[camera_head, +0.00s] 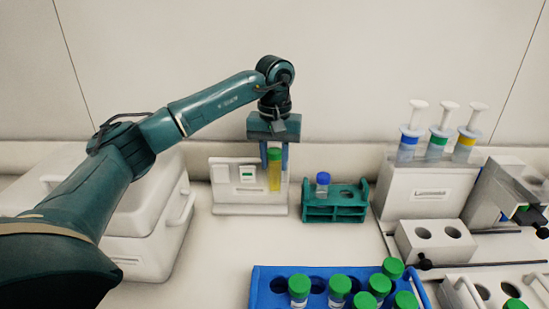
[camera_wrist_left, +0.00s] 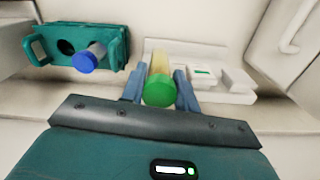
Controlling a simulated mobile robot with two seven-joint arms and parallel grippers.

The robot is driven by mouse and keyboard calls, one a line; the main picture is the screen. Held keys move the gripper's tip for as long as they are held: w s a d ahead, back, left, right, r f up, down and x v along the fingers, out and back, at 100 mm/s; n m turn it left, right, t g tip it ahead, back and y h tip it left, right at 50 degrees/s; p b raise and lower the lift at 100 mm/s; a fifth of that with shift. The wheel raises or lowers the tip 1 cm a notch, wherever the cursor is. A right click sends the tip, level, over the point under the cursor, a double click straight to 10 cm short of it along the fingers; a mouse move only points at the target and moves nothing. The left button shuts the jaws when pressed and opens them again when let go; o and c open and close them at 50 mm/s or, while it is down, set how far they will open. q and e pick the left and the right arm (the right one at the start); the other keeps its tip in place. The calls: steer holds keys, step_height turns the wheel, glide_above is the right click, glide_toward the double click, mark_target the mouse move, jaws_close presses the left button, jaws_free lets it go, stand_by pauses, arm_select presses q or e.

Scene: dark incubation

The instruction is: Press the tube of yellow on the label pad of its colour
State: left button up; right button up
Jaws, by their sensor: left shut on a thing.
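My left gripper (camera_head: 274,160) is shut on the tube of yellow (camera_head: 274,172), which has a green cap and hangs upright. The gripper holds it in front of the right part of a white label stand (camera_head: 226,200) at the back of the bench. In the left wrist view the tube (camera_wrist_left: 160,88) sits between the blue fingers (camera_wrist_left: 158,90), cap toward the camera. Pads show on the stand: one with a green mark (camera_head: 247,174) and a plain one to its left. Any pad behind the tube is hidden. Whether the tube touches the stand I cannot tell.
A teal rack (camera_head: 335,210) with a blue-capped tube (camera_head: 322,184) stands to the right. A blue rack (camera_head: 262,290) with several green-capped tubes is in front. A white box (camera_head: 150,240) is at left. Syringes (camera_head: 438,145) stand in a white holder (camera_head: 428,193).

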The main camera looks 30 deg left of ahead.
arm_select(q)
steer(key=s+d, duration=0.3)
steer(key=s, duration=0.3)
steer(key=shift+d+b, duration=0.3)
steer(key=shift+b, duration=0.15)
stand_by(0.5)
stand_by(0.5)
